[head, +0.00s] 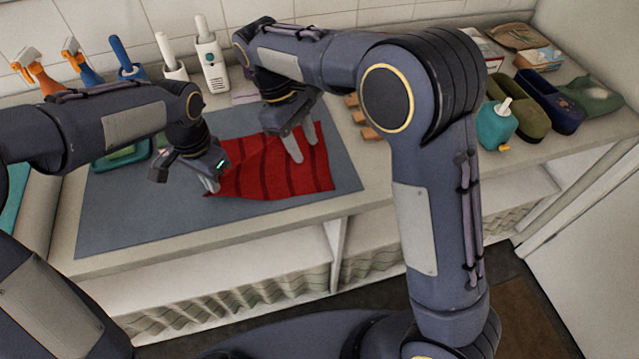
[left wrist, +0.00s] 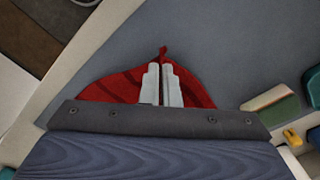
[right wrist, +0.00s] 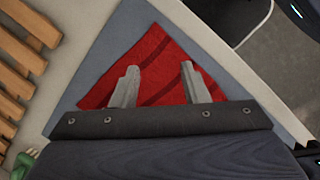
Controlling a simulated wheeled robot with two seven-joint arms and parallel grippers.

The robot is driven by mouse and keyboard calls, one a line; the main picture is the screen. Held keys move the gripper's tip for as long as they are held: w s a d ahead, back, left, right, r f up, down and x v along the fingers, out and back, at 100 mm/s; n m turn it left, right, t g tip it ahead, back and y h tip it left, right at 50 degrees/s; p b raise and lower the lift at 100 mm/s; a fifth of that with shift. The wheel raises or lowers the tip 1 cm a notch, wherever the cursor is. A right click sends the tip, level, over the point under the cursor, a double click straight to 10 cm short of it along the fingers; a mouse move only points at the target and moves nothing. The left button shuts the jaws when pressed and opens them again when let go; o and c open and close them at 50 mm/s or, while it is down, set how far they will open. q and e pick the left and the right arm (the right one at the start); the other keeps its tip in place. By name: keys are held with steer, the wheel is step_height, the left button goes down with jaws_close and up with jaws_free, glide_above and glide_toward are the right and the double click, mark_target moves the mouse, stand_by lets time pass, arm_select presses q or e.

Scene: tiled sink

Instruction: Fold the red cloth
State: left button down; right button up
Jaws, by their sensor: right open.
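The red cloth (head: 260,175) with dark stripes lies on the grey-blue mat (head: 130,213) on the counter. It also shows in the left wrist view (left wrist: 195,88) and the right wrist view (right wrist: 158,48). My left gripper (head: 213,187) is at the cloth's left edge. Its fingers are close together in the left wrist view (left wrist: 162,68), with a small bunched tip of cloth rising past them. My right gripper (head: 304,151) is over the cloth's right part. Its fingers are spread apart in the right wrist view (right wrist: 160,72), with nothing gripped. The cloth's far edge is partly hidden by my right arm.
Spray bottles (head: 77,60) and brushes (head: 122,58) stand along the tiled wall. A wooden rack (head: 370,132) lies right of the mat. A teal dispenser (head: 495,126) and dark slippers (head: 550,100) stand farther right. The mat's front left is clear.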

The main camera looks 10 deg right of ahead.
mark_target(322, 186)
steer(key=x, duration=0.9)
steer(key=shift+d+f, duration=0.1)
steer(key=shift+f, duration=0.3)
steer(key=shift+c, duration=0.3)
jaws_close()
steer(key=shift+r, duration=0.1)
steer(key=shift+r, duration=2.4)
steer(key=shift+r, duration=0.1)
